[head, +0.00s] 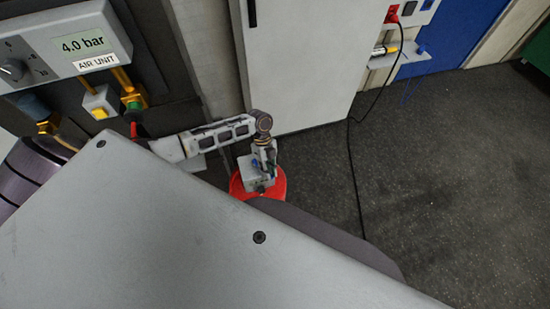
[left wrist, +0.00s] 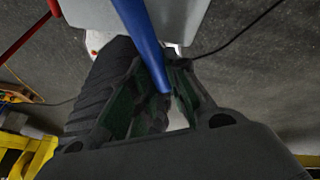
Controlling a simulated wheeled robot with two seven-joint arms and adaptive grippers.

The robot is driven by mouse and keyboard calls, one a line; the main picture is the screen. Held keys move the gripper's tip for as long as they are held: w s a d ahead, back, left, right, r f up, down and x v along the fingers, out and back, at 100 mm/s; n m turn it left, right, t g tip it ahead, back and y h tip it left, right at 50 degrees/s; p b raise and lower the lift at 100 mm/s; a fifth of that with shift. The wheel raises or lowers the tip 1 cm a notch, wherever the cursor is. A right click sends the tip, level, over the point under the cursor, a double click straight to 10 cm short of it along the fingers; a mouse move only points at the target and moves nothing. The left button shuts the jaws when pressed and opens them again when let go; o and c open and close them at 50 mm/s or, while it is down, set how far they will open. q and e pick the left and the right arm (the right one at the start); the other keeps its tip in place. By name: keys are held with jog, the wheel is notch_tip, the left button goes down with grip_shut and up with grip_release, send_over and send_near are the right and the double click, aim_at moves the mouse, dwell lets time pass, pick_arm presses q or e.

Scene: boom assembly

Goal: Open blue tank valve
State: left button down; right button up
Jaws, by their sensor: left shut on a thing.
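My left gripper (head: 265,167) is at the end of my pale arm, low in the middle of the head view, over or beside a red round thing (head: 277,187). In the left wrist view, my left gripper (left wrist: 160,80) is shut on a slim blue bar (left wrist: 144,40), which comes down from the top between the dark fingers. The bar may be the blue valve's handle. The valve body and the tank are not clearly visible. A pale body (left wrist: 185,18) stands behind the bar. My right gripper is not in view.
A grey panel (head: 130,220) fills the lower left of the head view. An air unit (head: 60,45) reading 4.0 bar is at top left. A white cabinet (head: 300,60) stands behind the gripper. A black cable (head: 352,170) runs over open dark floor at right.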

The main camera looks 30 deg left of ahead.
pick_arm(q)
jog(key=shift+s+a+m+g+y, duration=0.2)
jog(key=shift+s+a+m+y, duration=0.15)
jog(key=shift+s+m, duration=0.35)
jog(key=shift+s+a+m+g+y, duration=0.2)
jog(key=shift+s+a+m+y, duration=0.15)
jog(key=shift+m, duration=0.7)
jog(key=shift+s+a+m+g+y, duration=0.2)
jog(key=shift+s+m+y, duration=0.1)
jog(key=shift+s+m, duration=0.45)
jog(key=shift+w, duration=0.15)
jog(key=c, duration=1.4)
grip_release()
jog(key=shift+o, duration=0.2)
jog(key=shift+r, duration=0.1)
jog(key=v, duration=1.1)
jog(key=shift+w+r, duration=0.15)
jog(key=shift+r, duration=0.25)
jog(key=shift+a, duration=0.1)
